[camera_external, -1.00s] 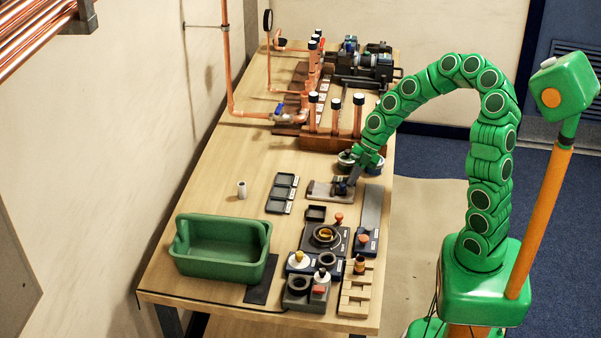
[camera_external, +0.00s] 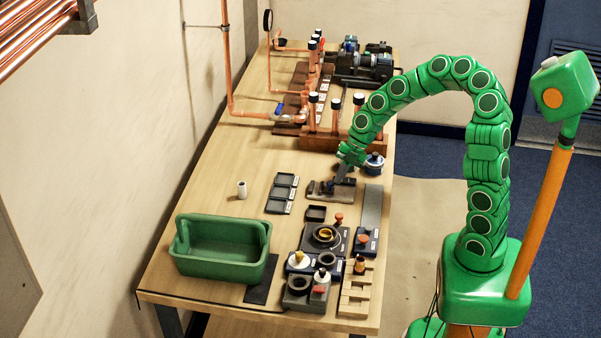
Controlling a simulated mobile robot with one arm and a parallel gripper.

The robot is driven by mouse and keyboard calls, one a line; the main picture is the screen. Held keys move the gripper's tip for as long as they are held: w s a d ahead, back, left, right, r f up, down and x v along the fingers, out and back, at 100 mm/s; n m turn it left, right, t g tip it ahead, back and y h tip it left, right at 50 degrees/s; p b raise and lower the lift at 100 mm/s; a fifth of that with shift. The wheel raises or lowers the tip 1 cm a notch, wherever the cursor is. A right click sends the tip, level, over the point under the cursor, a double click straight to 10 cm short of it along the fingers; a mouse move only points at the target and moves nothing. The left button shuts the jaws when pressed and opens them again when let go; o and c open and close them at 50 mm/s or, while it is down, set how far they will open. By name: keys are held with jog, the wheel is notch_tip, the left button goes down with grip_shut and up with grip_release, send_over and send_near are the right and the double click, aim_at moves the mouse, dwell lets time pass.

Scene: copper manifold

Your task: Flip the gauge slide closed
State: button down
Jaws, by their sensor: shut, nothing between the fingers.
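The gauge slide appears to be the small dark piece on a flat grey-brown plate (camera_external: 347,194) near the right side of the bench. Its exact position, open or closed, is too small to tell. My gripper (camera_external: 336,185) is shut with nothing held. It points down at the plate, at or very near the dark piece. My gripper and wrist partly hide the piece, and I cannot tell whether they touch.
A blue-rimmed round pot (camera_external: 375,163) stands just right of my wrist. Copper pipework (camera_external: 312,115) rises behind. Black trays (camera_external: 281,193) lie left of the plate. A green tote (camera_external: 222,250) and several small fixtures (camera_external: 323,237) fill the front. Bare bench (camera_external: 215,150) lies at left.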

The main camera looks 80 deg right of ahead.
jog(key=shift+s+d+r, duration=0.1)
jog(key=shift+s, duration=0.65)
jog(key=shift+s+d+r, duration=0.1)
jog(key=shift+s, duration=0.65)
jog(key=v, duration=1)
jog(key=shift+s, duration=0.4)
jog(key=shift+d+r, duration=0.1)
jog(key=shift+d, duration=0.05)
jog(key=s+a+r+m+g+h, duration=0.1)
jog(key=s+a+r+m+g, duration=0.15)
jog(key=a, duration=0.65)
jog(key=s+a+r+m+g, duration=0.15)
jog(key=s+a+m, duration=0.25)
jog(key=a, duration=0.5)
jog(key=s+a+m+g+h, duration=0.1)
jog(key=s+a+m+h, duration=0.1)
jog(key=s+m, duration=0.4)
jog(key=s+a+m+g+h, duration=0.1)
jog(key=s+a+m, duration=0.4)
jog(key=s, duration=0.5)
jog(key=shift+s+f+m+h, duration=0.2)
jog(key=shift+s+m+h, duration=0.1)
jog(key=shift+m+h, duration=0.3)
